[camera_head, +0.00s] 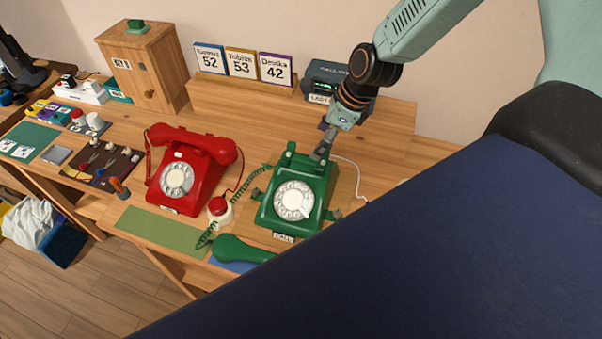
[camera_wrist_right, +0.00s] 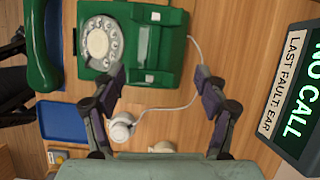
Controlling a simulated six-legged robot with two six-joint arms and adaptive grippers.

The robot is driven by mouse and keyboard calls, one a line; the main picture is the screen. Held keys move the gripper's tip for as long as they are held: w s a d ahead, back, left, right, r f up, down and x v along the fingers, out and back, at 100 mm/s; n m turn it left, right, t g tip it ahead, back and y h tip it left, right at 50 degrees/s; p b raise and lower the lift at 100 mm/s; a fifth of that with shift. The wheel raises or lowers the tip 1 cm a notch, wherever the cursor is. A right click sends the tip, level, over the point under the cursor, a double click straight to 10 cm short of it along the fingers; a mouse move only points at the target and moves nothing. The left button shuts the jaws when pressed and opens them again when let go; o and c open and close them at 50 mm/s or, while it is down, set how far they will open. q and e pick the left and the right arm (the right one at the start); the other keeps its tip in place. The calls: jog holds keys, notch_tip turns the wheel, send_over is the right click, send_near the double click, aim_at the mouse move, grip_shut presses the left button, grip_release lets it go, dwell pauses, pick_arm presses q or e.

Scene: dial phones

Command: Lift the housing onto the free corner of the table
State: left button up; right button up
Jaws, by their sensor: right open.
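The green dial phone (camera_head: 292,200), whose body is the housing, stands upright on the table, dial facing me. It also shows in the wrist view (camera_wrist_right: 160,52), with its cord running off it. Its green handset (camera_head: 243,249) lies off the cradle in front of it, and shows at the left of the wrist view (camera_wrist_right: 40,45). My right gripper (camera_head: 322,150) is at the phone's back edge, pointing down. In the wrist view its two fingers (camera_wrist_right: 160,85) are spread with nothing between the tips; I cannot tell whether they touch the phone. My left gripper is not in view.
A red phone (camera_head: 185,175) stands to the left, with a red-and-white round piece (camera_head: 220,208) between the phones. A small display (camera_wrist_right: 295,100) reading NO CALL stands behind. Number cards (camera_head: 241,63) stand on the back shelf. The table's right front is hidden.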

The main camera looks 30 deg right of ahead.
aim_at(306, 159)
jog(key=f+b, duration=0.1)
jog(key=a+f+m+b, duration=0.1)
jog(key=b, duration=0.1)
jog(key=shift+w+f, duration=0.1)
jog(key=shift+f, duration=0.15)
jog(key=shift+a+f+b, duration=0.2)
jog(key=shift+a+b, duration=0.15)
jog(key=shift+b, duration=0.35)
jog(key=shift+w+a+f+b, duration=0.1)
jog(key=shift+f+b, duration=0.2)
jog(key=shift+b, duration=0.15)
jog(key=shift+w+f+b, duration=0.2)
jog(key=shift+f+b, duration=0.3)
jog(key=shift+b, duration=0.05)
jog(key=shift+w+f+b, duration=0.2)
jog(key=shift+f+b, duration=0.25)
jog(key=shift+b, duration=0.1)
pick_arm(q)
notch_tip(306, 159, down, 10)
jog(key=b, duration=0.2)
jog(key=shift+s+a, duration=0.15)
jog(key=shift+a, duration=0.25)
pick_arm(e)
jog(key=shift+w+a+f, duration=0.25)
jog(key=shift+a+f, duration=0.2)
jog(key=shift+f, duration=0.3)
